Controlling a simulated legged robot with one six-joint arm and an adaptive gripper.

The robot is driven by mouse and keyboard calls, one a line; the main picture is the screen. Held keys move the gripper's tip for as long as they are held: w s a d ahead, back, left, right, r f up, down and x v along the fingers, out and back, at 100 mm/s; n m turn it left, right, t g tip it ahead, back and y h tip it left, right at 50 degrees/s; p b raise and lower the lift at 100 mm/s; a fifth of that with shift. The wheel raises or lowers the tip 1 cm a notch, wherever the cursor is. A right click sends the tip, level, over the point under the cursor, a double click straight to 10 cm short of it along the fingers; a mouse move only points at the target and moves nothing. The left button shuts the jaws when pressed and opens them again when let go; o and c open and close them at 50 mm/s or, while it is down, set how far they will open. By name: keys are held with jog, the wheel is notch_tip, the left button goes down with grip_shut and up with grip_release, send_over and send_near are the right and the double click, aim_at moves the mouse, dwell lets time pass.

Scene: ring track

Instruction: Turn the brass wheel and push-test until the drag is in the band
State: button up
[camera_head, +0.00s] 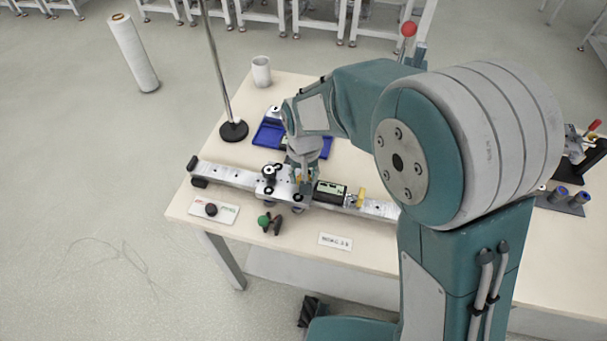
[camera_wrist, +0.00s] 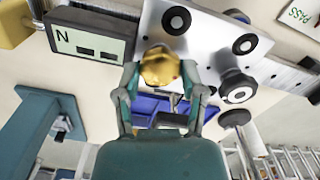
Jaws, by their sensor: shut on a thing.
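The brass wheel (camera_wrist: 161,66) sits at the edge of the silver carriage plate (camera_wrist: 205,42) in the wrist view. My gripper (camera_wrist: 160,80) has a finger on each side of the wheel and is shut on it. In the head view my gripper (camera_head: 302,182) reaches down to the carriage (camera_head: 272,186) on the rail (camera_head: 235,176), and the wheel is mostly hidden there. A force gauge (camera_head: 331,193) marked N stands right of the carriage; in the wrist view its dark windows (camera_wrist: 87,49) show no readable number.
A yellow part (camera_head: 361,197) is at the gauge's right. A card with a black knob (camera_head: 213,210), a green-knobbed tool (camera_head: 269,223) and a label (camera_head: 335,241) lie in front of the rail. A blue tray (camera_head: 268,134), stand base (camera_head: 234,131) and white cup (camera_head: 261,71) are behind.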

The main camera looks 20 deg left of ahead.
jog(key=shift+s+f+n, duration=0.1)
jog(key=shift+n, duration=0.2)
jog(key=o, duration=1.1)
jog(key=shift+o, duration=0.2)
notch_tip(320, 180, up, 12)
